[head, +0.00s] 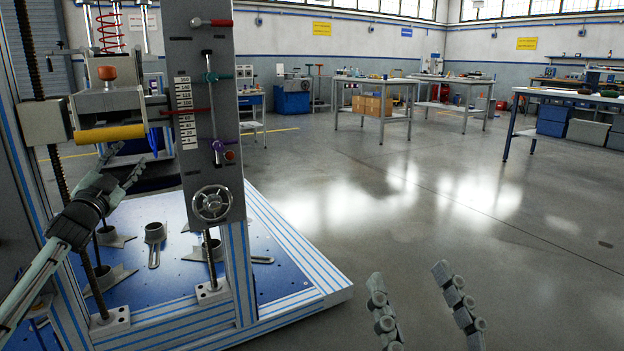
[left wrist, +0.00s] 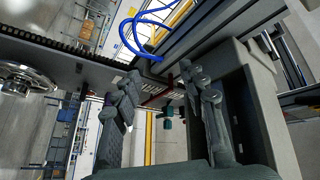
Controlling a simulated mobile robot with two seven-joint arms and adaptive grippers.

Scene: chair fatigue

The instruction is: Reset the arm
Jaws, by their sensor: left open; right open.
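The test machine's grey front panel (head: 205,110) stands upright at the left of the head view. It carries a white scale (head: 186,113), a red-knobbed lever (head: 212,22), a green-knobbed lever (head: 215,76), a purple lever (head: 220,148) and a handwheel (head: 211,203). A yellow roller (head: 110,133) is left of the panel on the machine's arm. My left gripper (head: 124,170) is open and empty inside the frame, just below the roller. In the left wrist view its fingers (left wrist: 160,85) are apart with nothing between them. My right gripper (head: 408,272) is open and empty over the floor.
The machine's blue base plate (head: 180,250) holds several grey metal feet and has striped edge rails. A threaded rod (head: 45,110) and frame posts stand close around my left arm. The floor (head: 420,210) to the right is clear. Workbenches (head: 376,82) stand far back.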

